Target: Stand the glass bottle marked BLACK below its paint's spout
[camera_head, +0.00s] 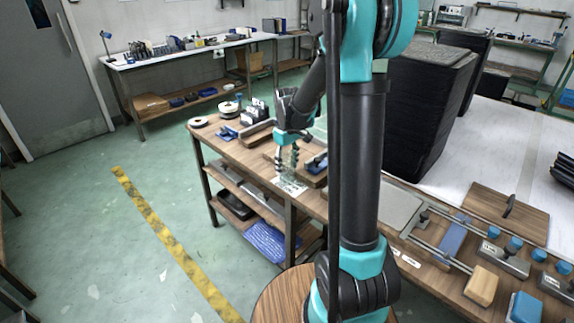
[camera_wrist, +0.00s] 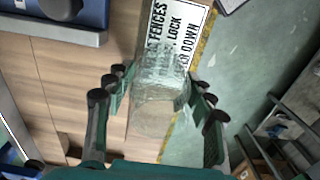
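A clear glass bottle (camera_wrist: 160,92) stands out in the middle of the wrist view, between the two fingers of my gripper (camera_wrist: 156,88). The finger pads lie close along both its sides; I cannot tell whether they press on it. No BLACK marking can be read on it. In the head view my gripper (camera_head: 287,160) points down over the near edge of the wooden bench, above a white printed sign (camera_head: 291,185). The bottle is too small and faint there to tell whether it touches the bench. No paint spout can be made out with certainty.
The sign (camera_wrist: 178,28) shows beyond the bottle, beside a yellow edge strip and the green floor. Blue-and-grey fixtures (camera_wrist: 70,20) stand left of the fingers. Blocks and a wooden panel (camera_head: 495,208) fill the near right bench.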

